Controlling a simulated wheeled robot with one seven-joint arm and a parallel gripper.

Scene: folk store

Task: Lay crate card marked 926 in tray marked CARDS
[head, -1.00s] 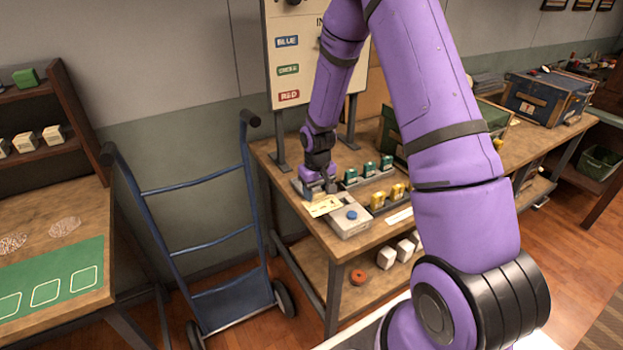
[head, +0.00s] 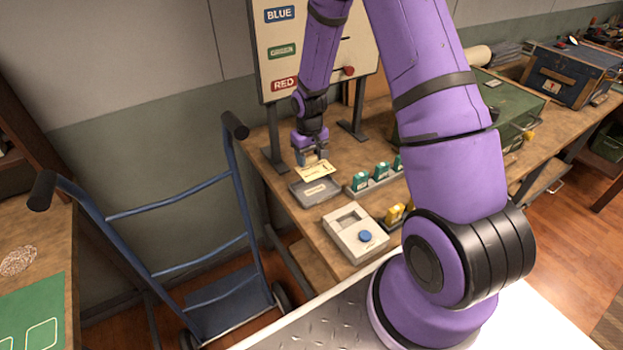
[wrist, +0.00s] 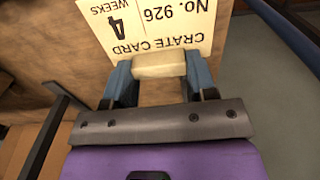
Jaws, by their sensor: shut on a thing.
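The crate card (head: 318,171) is cream with dark print. In the wrist view the card (wrist: 150,28) reads "CRATE CARD No. 926" and "4 WEEKS", upside down. My gripper (head: 312,157) is shut on the card's near edge, and in the wrist view its blue fingers (wrist: 160,75) grip a pale strip at that edge. A shallow grey tray (head: 315,192) with a pale label lies on the bench just below the card in the head view. The label is too small to read. The card looks held above the tray; I cannot tell the gap.
A grey box with a blue button (head: 356,236) stands nearer on the bench. Green (head: 362,181) and yellow (head: 393,214) items stand in racks to the right. A board with BLUE, GREEN and RED labels (head: 285,45) stands behind. A blue hand truck (head: 190,235) is at left.

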